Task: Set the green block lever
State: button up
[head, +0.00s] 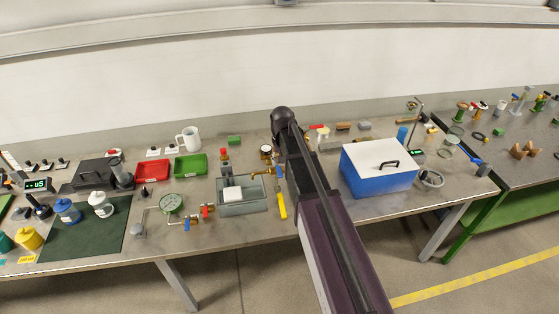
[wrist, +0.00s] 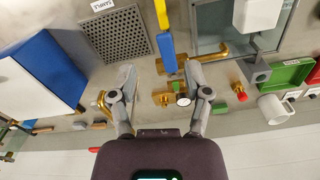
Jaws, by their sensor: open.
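No lever is clearly green in either view, so I cannot tell which lever the task names. A small green block (wrist: 217,108) lies on the bench in the wrist view, and a green block (head: 234,140) shows behind the trays in the head view. A lever with a blue part (wrist: 168,55) and a yellow part (wrist: 162,14) lies between and beyond my fingertips in the wrist view. Brass valve fittings (wrist: 162,98) sit between my fingers. My gripper (wrist: 160,73) is open, with nothing seen held. In the head view my arm hides it.
A blue case with a white lid (head: 379,170) stands right of my arm. A grey basin (head: 242,208) is left of it. A perforated plate (wrist: 118,37) is near the left finger. Green (head: 190,166) and red (head: 152,170) trays and a white mug (head: 188,138) stand farther left.

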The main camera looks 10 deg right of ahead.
jog(key=s+f+n+b, duration=0.1)
jog(key=s+f+b, duration=0.4)
jog(key=s, duration=0.5)
jog(key=s+f+n+b, duration=0.1)
jog(key=s+f+b, duration=0.4)
jog(key=s, duration=0.5)
jog(key=shift+s+f, duration=0.1)
